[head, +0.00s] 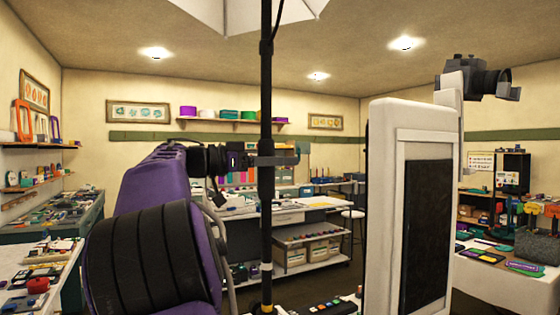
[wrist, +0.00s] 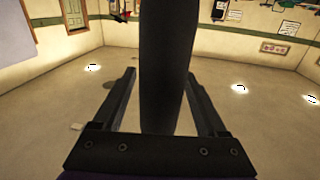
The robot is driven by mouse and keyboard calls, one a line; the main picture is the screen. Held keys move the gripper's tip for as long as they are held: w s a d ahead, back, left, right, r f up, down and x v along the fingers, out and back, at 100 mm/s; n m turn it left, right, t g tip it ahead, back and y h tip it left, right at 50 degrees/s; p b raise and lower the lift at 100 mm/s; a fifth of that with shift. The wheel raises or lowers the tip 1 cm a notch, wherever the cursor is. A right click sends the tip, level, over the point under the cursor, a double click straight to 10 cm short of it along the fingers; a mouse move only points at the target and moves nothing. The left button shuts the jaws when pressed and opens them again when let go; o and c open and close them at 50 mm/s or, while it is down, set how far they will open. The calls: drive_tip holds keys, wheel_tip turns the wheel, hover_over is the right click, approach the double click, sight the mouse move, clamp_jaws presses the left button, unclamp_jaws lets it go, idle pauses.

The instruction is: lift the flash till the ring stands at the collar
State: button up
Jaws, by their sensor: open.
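A black upright pole (head: 266,110) stands in the middle of the head view, with a white umbrella (head: 235,12) at its top, cut off by the frame. I cannot make out the flash itself. A pale yellowish band (head: 266,267), probably the ring, is low on the pole. An orange and black fitting (head: 264,308), probably the collar, is below it at the bottom edge. My gripper (head: 285,160) is at the pole well above the band. In the wrist view, the pole (wrist: 159,60) passes between its two spread fingers, with gaps on both sides.
A table with colored items (head: 325,305) is at the bottom, near the pole's foot. A worktable (head: 300,210) with a shelf of boxes stands behind. A white counter (head: 500,285) is at right, and cluttered counters (head: 40,270) line the left.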

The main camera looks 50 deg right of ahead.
drive_tip(key=v, duration=1.7)
drive_tip(key=shift+a, duration=0.25)
drive_tip(key=shift+r, duration=0.1)
